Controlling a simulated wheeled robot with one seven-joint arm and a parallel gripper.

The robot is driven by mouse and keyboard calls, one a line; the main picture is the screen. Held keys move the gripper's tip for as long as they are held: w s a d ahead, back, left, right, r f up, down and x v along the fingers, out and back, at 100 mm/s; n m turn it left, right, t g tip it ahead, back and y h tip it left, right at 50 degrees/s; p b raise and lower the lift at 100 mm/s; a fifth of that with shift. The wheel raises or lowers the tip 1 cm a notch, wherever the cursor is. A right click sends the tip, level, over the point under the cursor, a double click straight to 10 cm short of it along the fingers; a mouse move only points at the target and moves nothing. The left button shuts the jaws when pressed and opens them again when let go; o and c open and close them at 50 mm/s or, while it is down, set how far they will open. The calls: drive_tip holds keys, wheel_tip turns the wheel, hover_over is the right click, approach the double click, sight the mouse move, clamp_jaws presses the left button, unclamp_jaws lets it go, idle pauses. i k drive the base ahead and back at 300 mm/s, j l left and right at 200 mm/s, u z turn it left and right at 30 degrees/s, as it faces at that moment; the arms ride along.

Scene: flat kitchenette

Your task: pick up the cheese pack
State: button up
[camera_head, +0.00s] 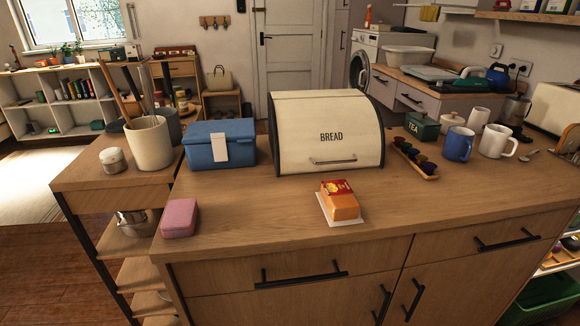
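The cheese pack appears to be the orange block with a red and yellow label (341,203). It lies on a thin white sheet or board (325,215) near the front edge of the wooden counter (260,215), in front of the cream bread box (327,135). Nothing covers the pack from this view. My gripper is not in view.
A pink block (180,218) lies at the counter's front left corner. A blue box (220,144) and a utensil crock (150,143) stand behind it. A tray of capsules (416,160), mugs (459,144) and a green TEA tin (422,126) stand right. Counter beside the pack is clear.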

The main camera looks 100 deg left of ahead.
sight(340, 207)
drive_tip(key=u, duration=2.05)
drive_tip(key=i+l, duration=0.1)
drive_tip(key=l, duration=0.55)
drive_tip(key=i+l+z, duration=0.1)
drive_tip(key=l, duration=0.2)
